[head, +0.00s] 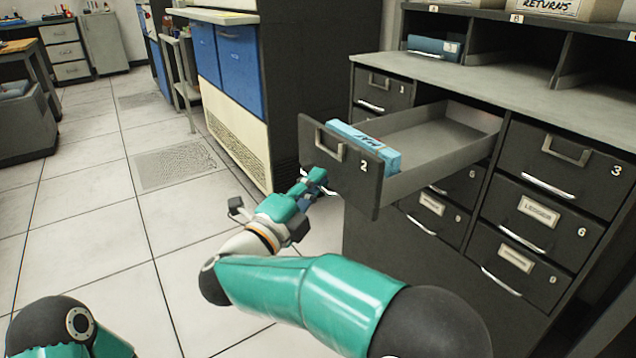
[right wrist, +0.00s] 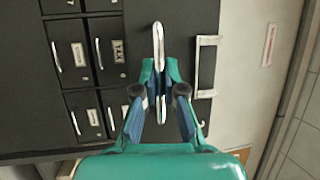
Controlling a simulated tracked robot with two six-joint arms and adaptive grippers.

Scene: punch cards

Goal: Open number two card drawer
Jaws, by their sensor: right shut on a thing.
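The number two drawer (head: 345,172) is pulled well out of the cabinet in the head view, its front facing left. A blue pack of cards marked MAY (head: 365,147) lies inside behind the front; the rest of the drawer is empty. My right gripper (head: 318,184) is shut on the drawer's metal handle, low on the front. In the right wrist view, the handle (right wrist: 158,42) sticks out from between the gripper's fingers (right wrist: 160,72). My left gripper is out of view.
The dark cabinet has other closed drawers, such as number 1 (head: 383,88), number 3 (head: 570,157) and one labelled LEDGER (head: 540,211). A blue and cream machine (head: 232,85) stands behind. The tiled floor (head: 100,240) to the left is clear.

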